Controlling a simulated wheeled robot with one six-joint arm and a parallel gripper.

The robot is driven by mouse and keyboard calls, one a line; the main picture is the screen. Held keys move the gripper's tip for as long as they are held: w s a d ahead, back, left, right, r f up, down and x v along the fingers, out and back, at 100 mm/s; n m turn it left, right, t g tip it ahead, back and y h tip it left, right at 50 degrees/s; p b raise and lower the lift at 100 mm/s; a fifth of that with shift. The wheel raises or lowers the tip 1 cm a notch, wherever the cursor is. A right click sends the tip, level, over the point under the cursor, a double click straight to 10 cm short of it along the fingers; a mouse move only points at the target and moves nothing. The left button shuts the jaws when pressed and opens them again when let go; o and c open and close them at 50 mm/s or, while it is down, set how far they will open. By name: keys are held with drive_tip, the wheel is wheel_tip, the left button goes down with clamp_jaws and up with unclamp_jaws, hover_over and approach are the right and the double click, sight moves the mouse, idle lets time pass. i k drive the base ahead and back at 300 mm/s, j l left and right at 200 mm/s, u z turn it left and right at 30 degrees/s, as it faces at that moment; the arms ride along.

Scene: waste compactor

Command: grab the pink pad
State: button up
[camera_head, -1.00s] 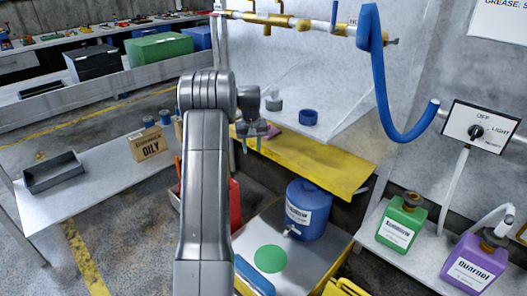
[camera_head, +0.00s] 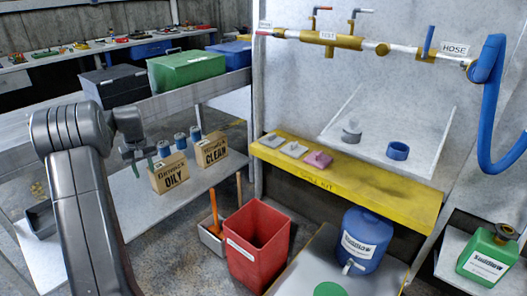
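The pink pad (camera_head: 318,159) lies on the yellow shelf (camera_head: 370,187), at the right end of a short row with two grey pads (camera_head: 283,145). My gripper (camera_head: 143,168) is at the left of the view, well away from the pad, in front of the grey side table. Its two greenish fingertips are apart, with nothing seen between them. Nothing covers the pink pad.
A grey tray holds a blue ring (camera_head: 398,151) and a grey piece behind the yellow shelf. A red bin (camera_head: 258,246) and blue jug (camera_head: 364,240) stand below it. Boxes marked OILY (camera_head: 170,173) and CLEAN (camera_head: 212,149) stand near my gripper. Pipes run above.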

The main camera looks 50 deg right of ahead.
sight(316, 159)
drive_tip(key=i+z, duration=0.35)
drive_tip(key=i+j+z, duration=0.1)
drive_tip(key=i+z, duration=0.2)
drive_tip(key=i+j+z, duration=0.2)
drive_tip(key=i+z, duration=0.15)
drive_tip(key=i+l+z, duration=0.15)
drive_tip(key=i+z, duration=0.15)
drive_tip(key=z, duration=0.2)
drive_tip(key=i+z, duration=0.7)
drive_tip(key=z, duration=0.25)
